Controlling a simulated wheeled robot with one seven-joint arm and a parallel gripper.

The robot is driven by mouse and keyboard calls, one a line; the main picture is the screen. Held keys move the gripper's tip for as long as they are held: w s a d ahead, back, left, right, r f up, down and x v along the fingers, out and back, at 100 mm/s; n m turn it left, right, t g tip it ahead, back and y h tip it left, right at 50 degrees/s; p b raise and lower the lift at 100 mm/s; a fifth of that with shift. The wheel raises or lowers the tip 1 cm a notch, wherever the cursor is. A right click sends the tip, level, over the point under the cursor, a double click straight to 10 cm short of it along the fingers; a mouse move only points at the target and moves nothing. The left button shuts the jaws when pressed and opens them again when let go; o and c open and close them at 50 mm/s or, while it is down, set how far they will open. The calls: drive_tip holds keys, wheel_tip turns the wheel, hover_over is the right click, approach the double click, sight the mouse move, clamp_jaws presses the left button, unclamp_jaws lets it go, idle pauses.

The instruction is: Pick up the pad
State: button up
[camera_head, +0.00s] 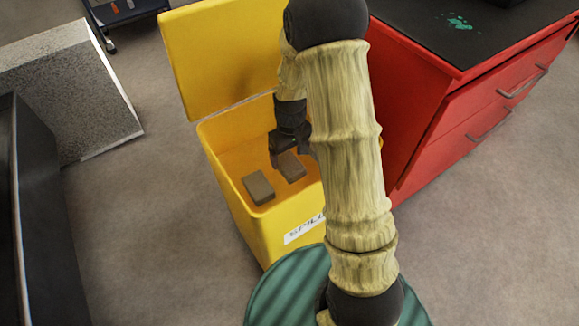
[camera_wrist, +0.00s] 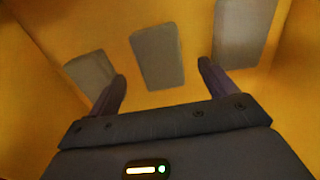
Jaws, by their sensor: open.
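Grey-brown block-shaped pads lie inside an open yellow bin (camera_head: 245,225). In the head view one pad (camera_head: 258,187) lies near the bin's front left, and another pad (camera_head: 290,166) shows beside my gripper (camera_head: 293,152), partly covered by it. The wrist view shows three pads: a left pad (camera_wrist: 90,72), a middle pad (camera_wrist: 158,57) and a right pad (camera_wrist: 243,32). My gripper (camera_wrist: 161,74) is open and reaches down into the bin. The middle pad appears between its fingers in the picture, beyond the tips; contact cannot be seen.
The bin's raised lid (camera_head: 220,55) stands at its back, and yellow walls surround my gripper. A red drawer cabinet (camera_head: 470,110) stands close on the right.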

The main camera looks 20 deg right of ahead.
sight(290, 163)
drive_tip(key=f+b, duration=0.3)
drive_tip(key=f, duration=0.2)
drive_tip(key=shift+w+f, duration=0.15)
drive_tip(key=shift+w, duration=0.05)
drive_tip(key=c, duration=1.2)
drive_tip(key=shift+o, duration=0.2)
wheel_tip(290, 163, up, 10)
drive_tip(key=p, duration=0.4)
